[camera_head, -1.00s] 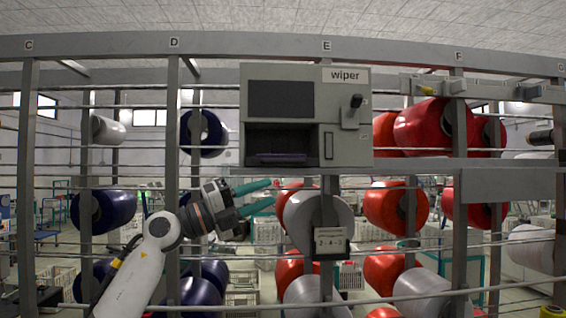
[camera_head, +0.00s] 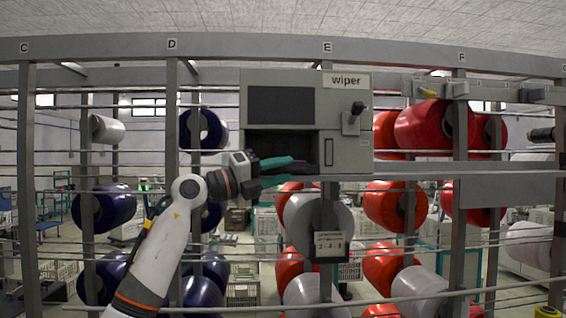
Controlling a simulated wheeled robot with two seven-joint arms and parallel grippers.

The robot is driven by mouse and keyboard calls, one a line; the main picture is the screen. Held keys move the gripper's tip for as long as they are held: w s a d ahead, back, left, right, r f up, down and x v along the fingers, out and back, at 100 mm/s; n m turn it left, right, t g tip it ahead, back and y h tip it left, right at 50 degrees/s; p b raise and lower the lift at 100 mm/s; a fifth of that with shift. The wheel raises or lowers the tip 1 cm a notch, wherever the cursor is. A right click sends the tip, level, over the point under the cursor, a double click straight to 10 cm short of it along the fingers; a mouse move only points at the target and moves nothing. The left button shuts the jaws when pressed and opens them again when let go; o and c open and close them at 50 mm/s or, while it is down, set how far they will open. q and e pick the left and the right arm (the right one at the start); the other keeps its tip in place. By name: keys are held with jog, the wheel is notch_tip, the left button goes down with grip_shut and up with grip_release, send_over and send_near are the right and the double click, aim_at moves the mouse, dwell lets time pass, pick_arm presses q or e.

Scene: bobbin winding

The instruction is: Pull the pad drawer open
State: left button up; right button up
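The wiper unit (camera_head: 346,128) is a grey box on the rack under label E, with a dark window above a dark recess (camera_head: 262,142). The pad drawer (camera_head: 306,168) is at the bottom of that recess; only a dark part shows, partly hidden by my fingers. My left gripper (camera_head: 294,170) has teal fingers, one above the other with a gap between them. They are at the drawer's front edge; I cannot tell whether they touch it. My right gripper is not in view.
A black-knobbed lever (camera_head: 354,112) sticks out at the unit's right side. A grey spool (camera_head: 314,222) with a small tag box (camera_head: 329,244) is below. Red spools (camera_head: 396,206) are to the right, dark blue ones (camera_head: 104,208) to the left. Thin horizontal bars cross the rack.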

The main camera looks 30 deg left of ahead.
pick_arm(q)
jog(key=shift+w+d+r, duration=0.1)
jog(key=shift+w+d, duration=0.1)
jog(key=shift+w, duration=0.2)
grip_shut()
jog(key=shift+s, duration=0.1)
